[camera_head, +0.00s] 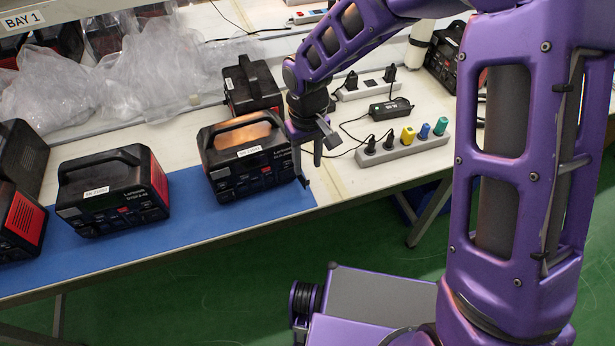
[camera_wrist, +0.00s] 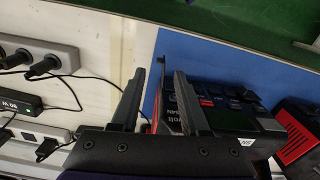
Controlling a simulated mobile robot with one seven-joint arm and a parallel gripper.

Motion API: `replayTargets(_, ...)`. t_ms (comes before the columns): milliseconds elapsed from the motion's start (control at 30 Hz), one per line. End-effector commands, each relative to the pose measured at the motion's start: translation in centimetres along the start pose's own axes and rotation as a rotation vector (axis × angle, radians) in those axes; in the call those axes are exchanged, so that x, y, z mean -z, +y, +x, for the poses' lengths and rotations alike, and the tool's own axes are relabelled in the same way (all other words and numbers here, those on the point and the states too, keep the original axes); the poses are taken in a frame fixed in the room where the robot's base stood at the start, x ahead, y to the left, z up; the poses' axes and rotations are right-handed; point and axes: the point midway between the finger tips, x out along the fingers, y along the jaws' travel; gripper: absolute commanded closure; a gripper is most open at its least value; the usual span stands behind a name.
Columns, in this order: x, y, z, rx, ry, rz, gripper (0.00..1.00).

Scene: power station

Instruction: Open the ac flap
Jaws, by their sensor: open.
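The black-and-red power station (camera_head: 243,160) stands upright on the blue mat, with its handle on top and dark panels and a red part on its front. It also shows in the wrist view (camera_wrist: 222,120), partly hidden behind a finger. I cannot single out the AC flap among the dark front panels. My gripper (camera_head: 311,170) is at the station's right front corner, pointing down. In the wrist view my gripper (camera_wrist: 159,72) has its two fingers apart, with nothing seen held between them; one finger overlaps the station's edge. I cannot tell whether it touches.
Another power station (camera_head: 112,190) stands to the left on the blue mat (camera_head: 190,215), with more at the far left. One stands behind (camera_head: 250,85). A power strip (camera_head: 405,145) with plugs and an adapter (camera_head: 390,108) lie right of my gripper. A loose cable runs near my fingers.

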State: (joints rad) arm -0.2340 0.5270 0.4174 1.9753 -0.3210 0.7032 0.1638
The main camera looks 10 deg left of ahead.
Motion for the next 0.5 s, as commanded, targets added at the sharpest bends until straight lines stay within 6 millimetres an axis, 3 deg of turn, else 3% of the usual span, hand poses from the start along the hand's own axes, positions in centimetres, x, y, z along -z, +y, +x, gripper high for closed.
replayTargets(33, -0.1, -0.1, 1.3, 0.002, -0.004, -0.001, 0.55)
replayTargets(200, 0.0, 0.0, 4.0, 0.001, -0.003, 0.0, 0.55)
replayTargets(500, 0.0, 0.0, 5.7, 0.001, 0.0, 0.001, 0.55)
